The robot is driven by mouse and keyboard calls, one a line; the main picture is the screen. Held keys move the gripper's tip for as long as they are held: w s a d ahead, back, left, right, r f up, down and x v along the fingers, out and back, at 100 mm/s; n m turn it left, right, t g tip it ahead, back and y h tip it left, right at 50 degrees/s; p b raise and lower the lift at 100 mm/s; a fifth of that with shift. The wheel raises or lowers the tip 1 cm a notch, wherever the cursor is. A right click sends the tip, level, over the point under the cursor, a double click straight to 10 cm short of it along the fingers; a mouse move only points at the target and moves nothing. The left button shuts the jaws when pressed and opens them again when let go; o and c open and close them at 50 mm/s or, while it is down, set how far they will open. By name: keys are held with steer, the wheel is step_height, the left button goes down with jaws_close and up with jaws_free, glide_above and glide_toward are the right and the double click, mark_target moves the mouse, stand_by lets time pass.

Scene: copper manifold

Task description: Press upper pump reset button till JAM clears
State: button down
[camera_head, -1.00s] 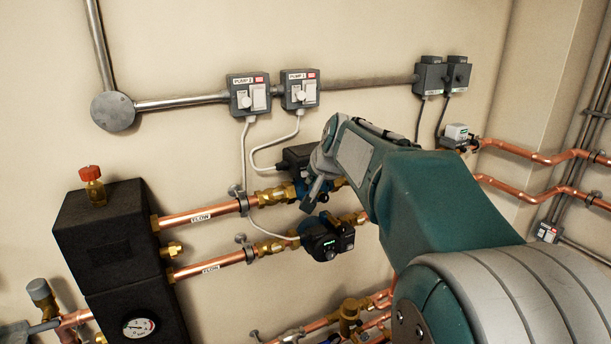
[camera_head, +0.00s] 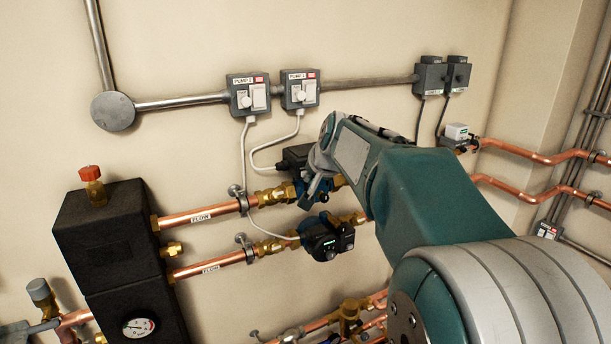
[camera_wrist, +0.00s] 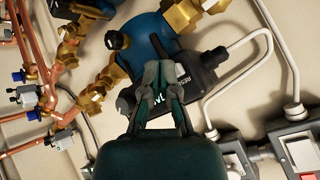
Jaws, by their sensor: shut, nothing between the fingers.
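The upper pump (camera_head: 293,157) has a black head on a blue body and sits on the upper FLOW pipe, partly hidden behind my arm. In the wrist view its black control box (camera_wrist: 205,72) carries a partly visible RESET label, and its blue body (camera_wrist: 146,30) is above. My gripper (camera_wrist: 159,66) is shut and empty, its fingertips overlapping the box's left side. Whether they touch it I cannot tell. The fingers hide part of the box's face, and I cannot make out the button or a readable JAM display. In the head view, my gripper (camera_head: 316,190) is seen edge-on at the pump.
The lower pump (camera_head: 328,238), with a small green display, sits just below. Two switch boxes, PUMP 2 (camera_head: 248,94) and PUMP 1 (camera_head: 300,89), hang above. A white cable (camera_wrist: 240,72) loops beside the upper pump. Copper pipes (camera_head: 205,214) run along the wall.

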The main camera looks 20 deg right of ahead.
steer(key=shift+w, duration=0.45)
stand_by(0.7)
steer(key=shift+s, duration=0.9)
steer(key=s, duration=0.5)
steer(key=shift+d, duration=0.1)
stand_by(0.9)
